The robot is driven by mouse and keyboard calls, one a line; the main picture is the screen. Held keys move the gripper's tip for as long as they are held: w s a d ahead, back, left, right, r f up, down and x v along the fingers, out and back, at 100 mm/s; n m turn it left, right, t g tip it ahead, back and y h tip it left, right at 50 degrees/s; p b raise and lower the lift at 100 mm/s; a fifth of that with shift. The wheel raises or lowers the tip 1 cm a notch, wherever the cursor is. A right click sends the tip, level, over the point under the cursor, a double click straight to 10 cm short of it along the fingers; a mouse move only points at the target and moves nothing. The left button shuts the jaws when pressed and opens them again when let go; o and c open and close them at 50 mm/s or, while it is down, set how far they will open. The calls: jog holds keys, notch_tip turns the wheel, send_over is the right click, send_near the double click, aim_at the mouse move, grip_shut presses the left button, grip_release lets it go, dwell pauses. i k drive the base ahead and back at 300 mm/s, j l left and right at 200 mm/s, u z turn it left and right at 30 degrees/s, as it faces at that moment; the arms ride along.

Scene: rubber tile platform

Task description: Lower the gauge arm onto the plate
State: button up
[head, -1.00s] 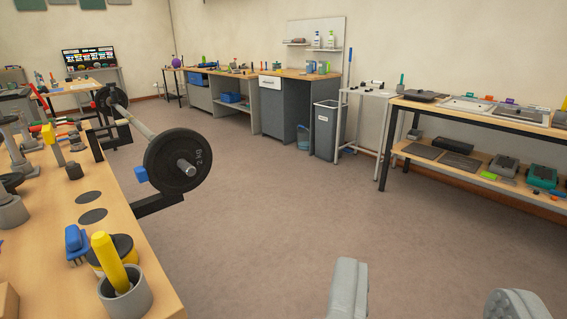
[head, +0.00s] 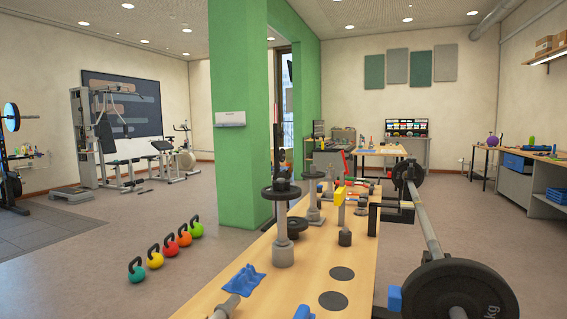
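In the head view a black weight plate (head: 282,191) sits around an upright grey post near the middle of the bench. A barbell (head: 428,225) rests along the bench's right side, with a large black plate (head: 462,288) on its near end. A small stand with a yellow head (head: 340,196) and dark foot stands right of the posts. I cannot tell which part is the gauge arm, or which plate belongs with it. My gripper is not in view.
The wooden bench (head: 290,297) carries a blue cloth (head: 245,279), two dark flat discs (head: 342,273) and more posts. Several kettlebells (head: 170,246) stand in a row on the floor at left. A green pillar (head: 240,120) rises behind the bench. Floor between kettlebells and pillar is clear.

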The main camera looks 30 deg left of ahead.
aim_at(351, 157)
jog(key=i+l+u, duration=0.1)
jog(key=l+u, duration=0.2)
jog(key=l, duration=0.15)
jog(key=l+u, duration=0.35)
jog(key=l, duration=0.15)
jog(key=i+l, duration=0.25)
jog(key=l, duration=0.15)
jog(key=i+l, duration=0.25)
jog(key=l, duration=0.15)
jog(key=i+l, duration=0.25)
jog(key=l, duration=0.15)
jog(key=i+l+u, duration=0.1)
jog(key=i+l, duration=0.15)
jog(key=l, duration=0.2)
jog(key=i+l, duration=0.25)
jog(key=l, duration=0.15)
jog(key=i+j, duration=0.25)
jog(key=i, duration=0.15)
jog(key=i+j, duration=0.3)
jog(key=i+u, duration=0.05)
